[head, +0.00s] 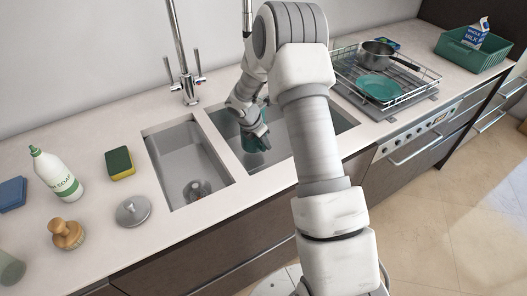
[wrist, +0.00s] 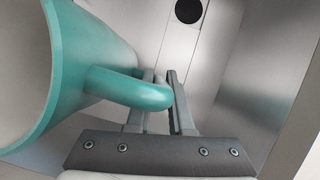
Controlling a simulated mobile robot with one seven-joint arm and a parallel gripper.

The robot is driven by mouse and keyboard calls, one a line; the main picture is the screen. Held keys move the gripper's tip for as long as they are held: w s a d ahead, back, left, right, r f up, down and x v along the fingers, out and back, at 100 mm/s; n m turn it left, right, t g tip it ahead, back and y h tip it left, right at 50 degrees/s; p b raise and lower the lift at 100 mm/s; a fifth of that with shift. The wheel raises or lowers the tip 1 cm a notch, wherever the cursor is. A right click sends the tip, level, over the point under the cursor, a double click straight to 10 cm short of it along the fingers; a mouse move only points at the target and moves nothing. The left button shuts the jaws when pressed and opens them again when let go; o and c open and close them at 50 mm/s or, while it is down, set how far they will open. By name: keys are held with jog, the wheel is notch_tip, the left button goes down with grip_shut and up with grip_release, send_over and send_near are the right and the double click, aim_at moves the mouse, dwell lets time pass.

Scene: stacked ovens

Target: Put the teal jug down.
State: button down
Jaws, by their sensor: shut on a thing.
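The teal jug (head: 251,146) is in the right sink basin (head: 303,139), mostly hidden by my arm in the head view. In the wrist view the jug (wrist: 57,72) fills the left side, its pale inside showing and its handle reaching right. My gripper (wrist: 162,80) is shut on that handle. In the head view my gripper (head: 262,134) is low in the basin. The basin's round dark drain (wrist: 188,10) shows at the top of the wrist view. I cannot tell whether the jug's base touches the basin floor.
A soap bottle (head: 57,174), sponge (head: 120,163), round metal lid (head: 132,211) and brush (head: 67,233) stand left on the counter. A dish rack (head: 410,95) with pan and teal plate stands right.

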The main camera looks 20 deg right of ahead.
aim_at(262, 147)
jog(key=shift+f, duration=1.8)
jog(key=shift+f+b, duration=0.15)
jog(key=shift+b, duration=0.2)
jog(key=c, duration=0.8)
grip_release()
